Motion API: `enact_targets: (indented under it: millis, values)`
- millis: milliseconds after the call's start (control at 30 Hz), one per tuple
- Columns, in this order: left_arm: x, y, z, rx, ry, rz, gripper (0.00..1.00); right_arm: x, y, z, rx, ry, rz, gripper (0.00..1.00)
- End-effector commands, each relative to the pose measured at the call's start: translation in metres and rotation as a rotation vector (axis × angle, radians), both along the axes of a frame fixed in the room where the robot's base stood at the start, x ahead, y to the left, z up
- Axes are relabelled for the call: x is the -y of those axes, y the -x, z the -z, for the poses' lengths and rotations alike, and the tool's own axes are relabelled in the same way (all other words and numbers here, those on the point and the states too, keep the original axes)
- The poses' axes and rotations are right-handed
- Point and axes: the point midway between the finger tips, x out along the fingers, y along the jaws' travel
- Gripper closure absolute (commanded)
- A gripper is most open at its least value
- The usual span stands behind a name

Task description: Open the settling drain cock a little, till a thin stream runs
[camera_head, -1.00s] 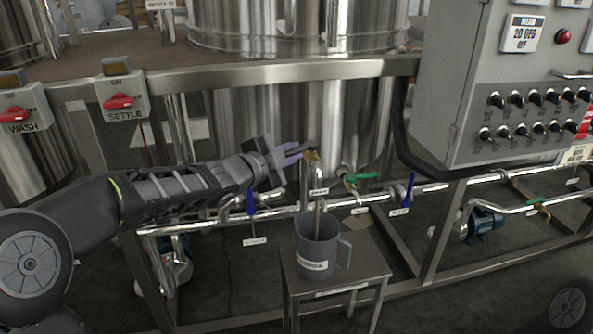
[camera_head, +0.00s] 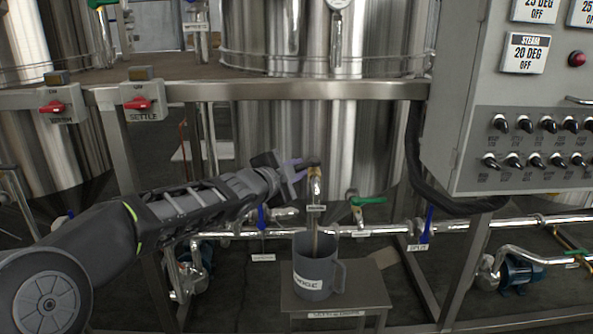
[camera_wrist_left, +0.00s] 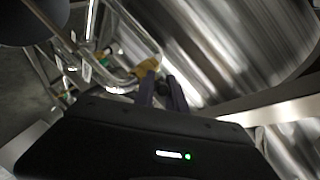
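The settling drain cock, a brass tap (camera_head: 315,174) with a dark lever on top, stands on a bent steel pipe in front of the large steel tank. My left gripper (camera_head: 301,169) is just left of it, its two purplish fingers apart and their tips close to the lever. I cannot tell whether they touch it. In the left wrist view the brass cock (camera_wrist_left: 147,67) lies just beyond the fingertips (camera_wrist_left: 160,80). A thin brownish line drops below the spout into a grey jug (camera_head: 314,272); stream or tube is unclear. My right gripper is out of view.
The jug stands on a small metal stool (camera_head: 360,285). A grey control panel (camera_head: 460,120) fills the right side. A steel frame beam (camera_head: 300,90) crosses above.

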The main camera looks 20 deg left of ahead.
Motion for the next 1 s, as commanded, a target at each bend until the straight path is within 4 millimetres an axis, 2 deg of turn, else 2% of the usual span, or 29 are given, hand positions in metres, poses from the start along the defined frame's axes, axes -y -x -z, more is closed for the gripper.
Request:
enact_targets:
  millis: [33, 233, 567, 667, 1000]
  values:
    - [0.000, 0.000, 0.001, -0.001, 0.000, 0.000, 0.79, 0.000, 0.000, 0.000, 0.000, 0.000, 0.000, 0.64]
    - [0.000, 0.000, 0.000, 0.000, 0.000, 0.000, 0.64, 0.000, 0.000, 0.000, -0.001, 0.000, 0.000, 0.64]
    - [-0.001, 0.004, -0.003, 0.002, -0.001, 0.000, 0.64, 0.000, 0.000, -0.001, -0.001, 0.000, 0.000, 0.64]
    - [-0.003, 0.013, -0.005, 0.002, -0.001, -0.001, 0.64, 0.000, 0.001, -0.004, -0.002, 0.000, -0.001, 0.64]
    - [-0.014, 0.064, -0.018, 0.002, -0.002, -0.001, 0.64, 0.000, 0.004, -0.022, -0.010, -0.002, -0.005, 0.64]
